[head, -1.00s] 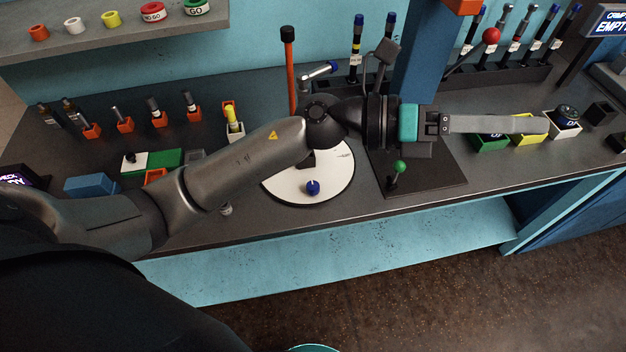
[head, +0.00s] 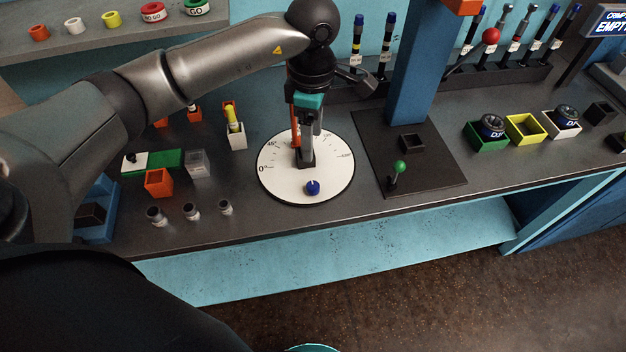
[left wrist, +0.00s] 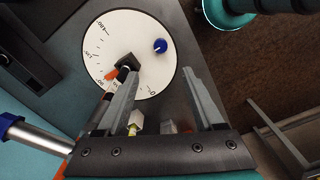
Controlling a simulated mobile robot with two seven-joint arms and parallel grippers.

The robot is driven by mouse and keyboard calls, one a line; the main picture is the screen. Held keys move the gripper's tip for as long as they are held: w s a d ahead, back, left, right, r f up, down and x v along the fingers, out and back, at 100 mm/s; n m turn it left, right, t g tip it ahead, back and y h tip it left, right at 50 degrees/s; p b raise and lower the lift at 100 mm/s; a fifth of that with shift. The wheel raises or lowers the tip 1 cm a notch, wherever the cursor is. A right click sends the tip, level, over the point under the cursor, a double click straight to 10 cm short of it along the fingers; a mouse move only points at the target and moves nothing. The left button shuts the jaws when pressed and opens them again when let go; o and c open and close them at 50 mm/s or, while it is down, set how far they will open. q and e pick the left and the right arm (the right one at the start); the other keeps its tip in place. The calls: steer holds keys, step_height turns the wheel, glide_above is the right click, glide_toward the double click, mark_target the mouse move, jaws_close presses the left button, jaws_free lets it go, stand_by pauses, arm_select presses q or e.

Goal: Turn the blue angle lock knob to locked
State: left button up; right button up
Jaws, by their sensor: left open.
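The blue angle lock knob (head: 313,187) sits near the front edge of the white round dial (head: 272,184), which carries angle marks. The knob also shows in the left wrist view (left wrist: 160,46), ahead of the fingertips. A pale mark shows on its top; I cannot read its setting. My left gripper (head: 305,158) points down over the dial, behind the knob. In the left wrist view the left gripper (left wrist: 161,72) has its fingers wide apart with nothing between them, and the knob is apart from both. My right gripper is out of view.
An orange-handled lever (head: 295,125) rises from the dial's black centre block, close beside my left gripper and partly hidden. A black plate with a green-knobbed lever (head: 399,167) is on the right. Several small metal fittings (head: 190,211) stand left of the dial. Bench in front is clear.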

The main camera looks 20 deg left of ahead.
mark_target(313, 185)
arm_select(q)
step_height(313, 185, down, 15)
steer(key=shift+d+r, duration=0.1)
steer(key=shift+r, duration=0.1)
stand_by(0.3)
jaws_close()
stand_by(0.4)
